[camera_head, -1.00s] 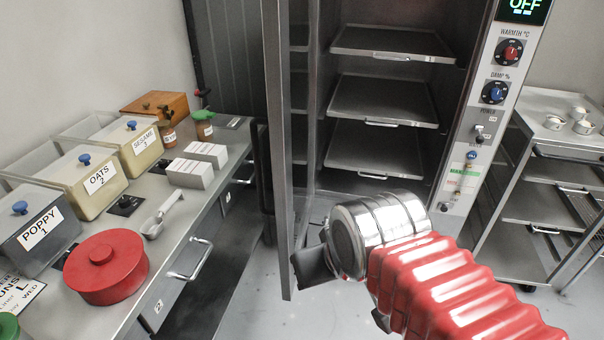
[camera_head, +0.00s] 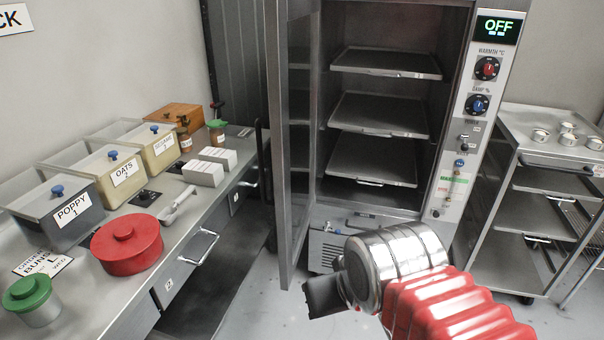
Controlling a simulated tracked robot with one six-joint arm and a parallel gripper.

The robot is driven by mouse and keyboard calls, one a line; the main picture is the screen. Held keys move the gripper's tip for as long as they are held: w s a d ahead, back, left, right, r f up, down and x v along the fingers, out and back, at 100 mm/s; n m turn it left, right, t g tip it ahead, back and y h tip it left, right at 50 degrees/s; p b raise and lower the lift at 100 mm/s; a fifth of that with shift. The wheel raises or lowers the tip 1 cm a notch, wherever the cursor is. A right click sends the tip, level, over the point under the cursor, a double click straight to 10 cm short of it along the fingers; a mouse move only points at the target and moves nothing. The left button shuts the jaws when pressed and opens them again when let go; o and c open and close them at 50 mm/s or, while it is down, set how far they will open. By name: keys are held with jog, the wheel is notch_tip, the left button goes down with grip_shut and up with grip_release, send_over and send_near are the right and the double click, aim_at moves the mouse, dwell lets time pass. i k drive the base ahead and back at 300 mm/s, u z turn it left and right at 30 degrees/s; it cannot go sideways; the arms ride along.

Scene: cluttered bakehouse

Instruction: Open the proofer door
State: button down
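The proofer (camera_head: 455,120) stands in the middle with its door (camera_head: 274,140) swung wide open to the left, seen nearly edge-on. Its inside shows several shelf trays (camera_head: 380,113). The panel display reads OFF. My gripper (camera_head: 318,297) is at the lower middle, in front of the proofer and to the right of the door's lower edge. It appears clear of the door. The silver wrist hides most of the gripper, so its fingers cannot be made out.
A counter (camera_head: 150,285) on the left holds ingredient bins (camera_head: 62,215), a red pot (camera_head: 127,248) and a green-lidded jar (camera_head: 30,298). A steel rack (camera_head: 510,225) with small tins stands at the right. The floor (camera_head: 265,310) between counter and proofer is clear.

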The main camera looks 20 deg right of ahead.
aim_at(277, 14)
jog(key=u, duration=0.8)
jog(key=i, duration=0.7)
jog(key=z, duration=0.1)
